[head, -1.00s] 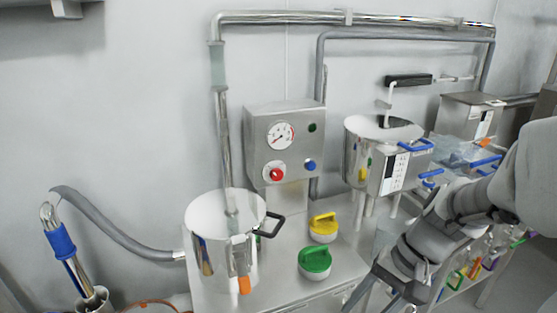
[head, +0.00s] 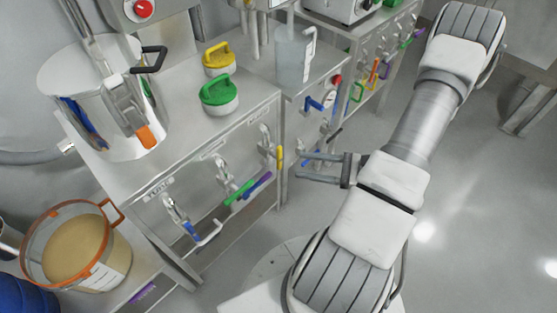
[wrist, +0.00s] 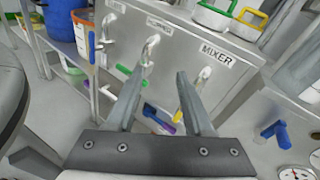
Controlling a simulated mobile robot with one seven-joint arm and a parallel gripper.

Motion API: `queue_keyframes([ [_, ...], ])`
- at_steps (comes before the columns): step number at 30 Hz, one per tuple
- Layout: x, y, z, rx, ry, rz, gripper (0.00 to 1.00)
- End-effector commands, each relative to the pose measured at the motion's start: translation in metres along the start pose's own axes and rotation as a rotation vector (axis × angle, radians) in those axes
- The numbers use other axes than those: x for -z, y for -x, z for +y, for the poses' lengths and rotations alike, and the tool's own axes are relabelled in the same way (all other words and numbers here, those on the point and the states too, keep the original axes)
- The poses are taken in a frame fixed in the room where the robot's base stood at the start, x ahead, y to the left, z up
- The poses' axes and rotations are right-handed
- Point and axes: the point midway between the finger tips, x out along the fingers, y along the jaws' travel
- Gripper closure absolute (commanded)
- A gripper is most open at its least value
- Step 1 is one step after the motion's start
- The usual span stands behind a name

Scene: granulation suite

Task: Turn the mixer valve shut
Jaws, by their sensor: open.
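The mixer valve (head: 265,138) is the rightmost valve on the front of the steel cabinet in the head view. A yellow lever part (head: 280,157) hangs by it, with a purple lever (head: 256,186) lower left. In the wrist view the MIXER label (wrist: 217,55) is above the valve's metal body (wrist: 205,73); my right finger partly covers the area below, where yellow (wrist: 178,117) shows. My gripper (head: 300,165) is open and empty, just right of the valve in the head view. The fingers point toward the cabinet front, apparently without contact.
Two neighbouring valves (head: 218,165) (head: 172,208) stand left on the same cabinet. Green (head: 220,92) and yellow (head: 219,57) lidded pots and a steel vessel (head: 85,95) are on top. A second bench with blue-handled valves (head: 320,103) is behind. The floor at right is clear.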

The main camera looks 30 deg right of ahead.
Motion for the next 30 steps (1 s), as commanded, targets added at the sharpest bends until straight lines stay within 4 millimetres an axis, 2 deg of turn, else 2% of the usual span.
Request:
queue_keyframes([
  [1, 0.026, 0.006, 0.004, 0.080, -0.049, -0.018, 0.48],
  [6, 0.080, 0.025, 0.009, 0.313, -0.159, -0.056, 0.48],
  [9, 0.102, 0.033, 0.012, 0.411, -0.202, -0.068, 0.48],
  [12, 0.115, 0.038, 0.015, 0.473, -0.227, -0.073, 0.48],
  [16, 0.121, 0.039, 0.015, 0.505, -0.238, -0.076, 0.48],
  [20, 0.121, 0.028, 0.009, 0.503, -0.238, -0.076, 0.48],
  [30, 0.120, -0.034, -0.024, 0.498, -0.236, -0.077, 0.48],
])
